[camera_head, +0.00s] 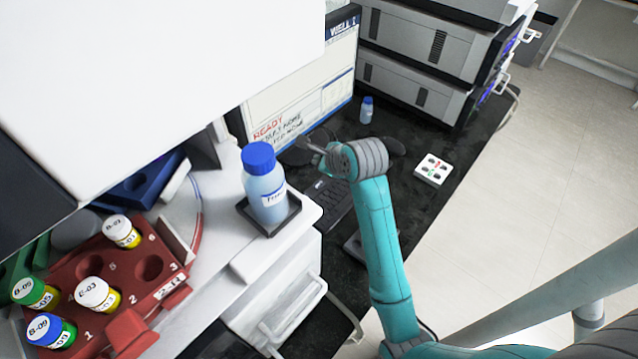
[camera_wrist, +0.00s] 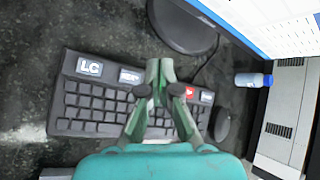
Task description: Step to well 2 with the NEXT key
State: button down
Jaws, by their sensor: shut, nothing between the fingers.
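A black keyboard (camera_wrist: 95,100) lies on the dark bench, with a white "LC" label at its left end. Its top row has a pale labelled key (camera_wrist: 131,75), a red key (camera_wrist: 190,92) and another pale key (camera_wrist: 207,97). I cannot read a NEXT label. My gripper (camera_wrist: 159,70) is shut and empty, over the keyboard's top edge between the first pale key and the red key, hiding what lies there. Contact cannot be told. In the head view my gripper (camera_head: 312,148) is before the monitor (camera_head: 300,95), which shows "WELL" with an unclear digit and red "READY".
A blue-capped bottle (camera_head: 265,185) stands in a black tray on the white unit at left. A red rack (camera_head: 120,275) holds several vials. A small bottle (camera_head: 366,110), a mouse (camera_wrist: 221,124) and a white button box (camera_head: 432,169) are on the bench. Instruments (camera_head: 430,75) stand behind.

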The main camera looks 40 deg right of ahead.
aim_at(320, 186)
jog(key=shift+f, duration=3.4)
jog(key=shift+f, duration=0.4)
jog(key=shift+f, duration=0.4)
jog(key=shift+r, duration=0.85)
jog(key=shift+r, duration=2.5)
dwell(0.5)
